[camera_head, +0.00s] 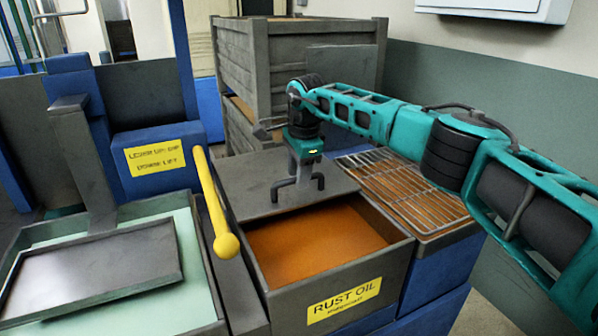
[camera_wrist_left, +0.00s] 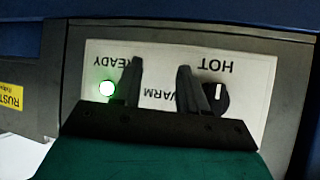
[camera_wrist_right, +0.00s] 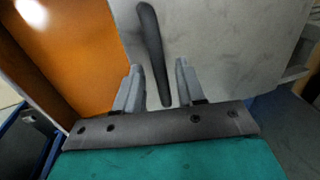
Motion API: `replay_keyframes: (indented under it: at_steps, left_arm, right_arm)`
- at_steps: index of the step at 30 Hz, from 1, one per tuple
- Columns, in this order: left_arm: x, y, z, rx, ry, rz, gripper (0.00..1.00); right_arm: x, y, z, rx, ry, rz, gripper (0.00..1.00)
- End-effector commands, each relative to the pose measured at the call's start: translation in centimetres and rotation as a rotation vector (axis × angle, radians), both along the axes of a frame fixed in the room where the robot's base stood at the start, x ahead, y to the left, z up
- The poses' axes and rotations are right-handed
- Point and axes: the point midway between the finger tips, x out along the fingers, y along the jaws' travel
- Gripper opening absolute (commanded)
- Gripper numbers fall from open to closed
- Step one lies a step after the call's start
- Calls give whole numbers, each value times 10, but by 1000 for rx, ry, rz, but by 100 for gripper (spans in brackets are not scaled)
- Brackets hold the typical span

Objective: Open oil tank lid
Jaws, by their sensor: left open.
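The oil tank (camera_head: 267,287) is a grey box with a yellow RUST OIL label (camera_head: 344,299). Its grey lid (camera_head: 244,183) lies over the back part, and orange oil shows in the open front part. My right gripper (camera_head: 298,190) is over the lid, pointing down. In the right wrist view, the lid's dark bar handle (camera_wrist_right: 152,45) runs between the fingers of my right gripper (camera_wrist_right: 158,85), with gaps on both sides. My left gripper (camera_wrist_left: 160,75) is open and empty in front of a white control panel (camera_wrist_left: 235,105); it is not in the head view.
A yellow-knobbed lever (camera_head: 213,200) rises beside the tank on the left. Further left is a pale green bath with a grey tray (camera_head: 90,268). A wire rack (camera_head: 410,190) lies right of the tank, and grey crates (camera_head: 270,65) stand behind. The panel has a black knob (camera_wrist_left: 216,98) and a lit green light (camera_wrist_left: 107,88).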

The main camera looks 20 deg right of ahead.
Motion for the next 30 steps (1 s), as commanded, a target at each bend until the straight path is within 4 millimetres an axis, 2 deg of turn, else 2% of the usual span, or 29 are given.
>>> replay_keyframes:
  at_steps: [8, 11, 14, 24, 30]
  left_arm:
    - [0, 0, 0, -1, -1, -1, 43]
    - [0, 0, 1, -1, -1, -1, 43]
    - [1, 0, 2, -1, -3, -1, 43]
    - [3, 0, 5, -1, -8, -1, 43]
    - [3, 0, 6, 0, -8, 0, 43]
  right_arm:
    - [0, 0, 1, 0, 0, 0, 42]
    - [-1, -1, 8, 0, -1, -1, 42]
    - [-4, -1, 24, 0, -3, 1, 42]
    - [-18, -2, 96, -1, -3, 0, 42]
    - [-24, -2, 121, 1, -1, -1, 42]
